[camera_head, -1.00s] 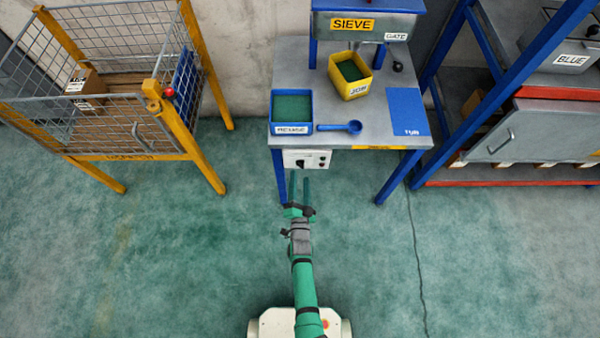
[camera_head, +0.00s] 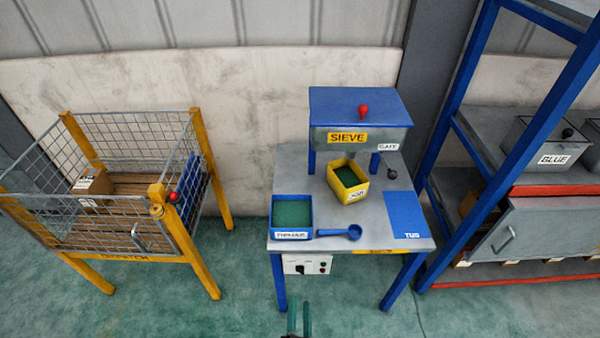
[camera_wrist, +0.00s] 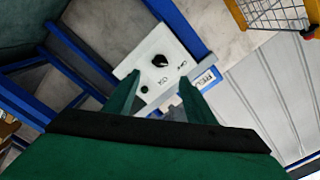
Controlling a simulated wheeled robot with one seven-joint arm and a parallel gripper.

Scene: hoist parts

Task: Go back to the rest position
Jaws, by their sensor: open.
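My gripper (camera_head: 299,319) shows at the bottom edge of the head view, in front of the blue-legged table (camera_head: 345,230) and below its top. Its two green fingers are apart with nothing between them. In the wrist view my gripper (camera_wrist: 160,100) is also open and empty. Beyond the fingertips there is a white control box (camera_wrist: 160,65) with a black knob and a button. The same control box (camera_head: 307,264) hangs under the table's front edge in the head view. Most of my arm is out of view.
The table carries a blue tray (camera_head: 275,231) of green material, a blue scoop (camera_head: 353,232), a yellow tub (camera_head: 334,190), a blue mat (camera_head: 405,215) and the sieve (camera_head: 347,138). A wire cage (camera_head: 120,240) stands left, a blue rack (camera_head: 460,130) right. Floor between cage and table is clear.

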